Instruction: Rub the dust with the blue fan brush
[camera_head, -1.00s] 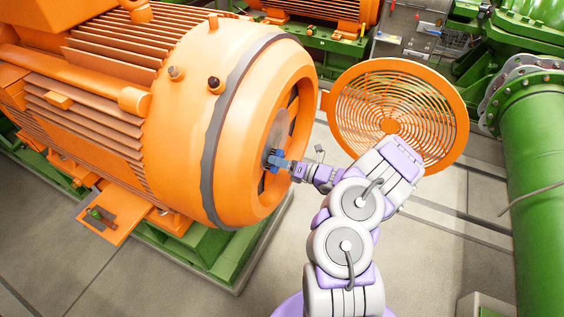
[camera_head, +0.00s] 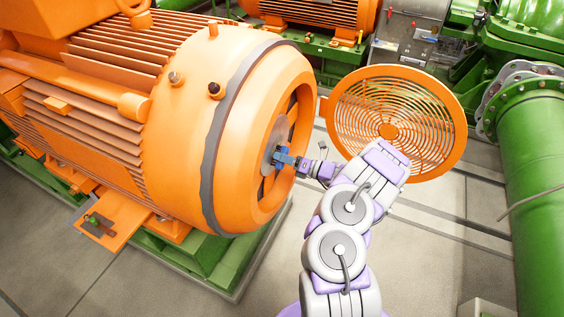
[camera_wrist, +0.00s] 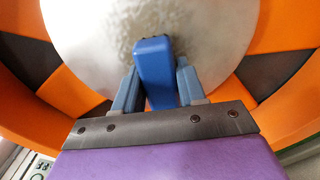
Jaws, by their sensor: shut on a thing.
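My gripper (camera_wrist: 153,95) is shut on the blue fan brush (camera_wrist: 154,60) in the wrist view. The brush points away from me at a pale round disc (camera_wrist: 90,40) in the middle of the motor's open end. Brownish specks, which look like dust (camera_wrist: 175,18), show on the disc around the brush's far end. Whether the bristles touch the disc is hidden behind the blue body. In the head view my gripper (camera_head: 290,159) and the brush (camera_head: 281,156) are at the open end of the large orange motor (camera_head: 185,120).
An orange round grille cover (camera_head: 387,131) stands open to the right of the motor, close behind my arm. A thick green pipe (camera_head: 535,190) is at the far right. Grey floor (camera_head: 430,250) lies clear between them.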

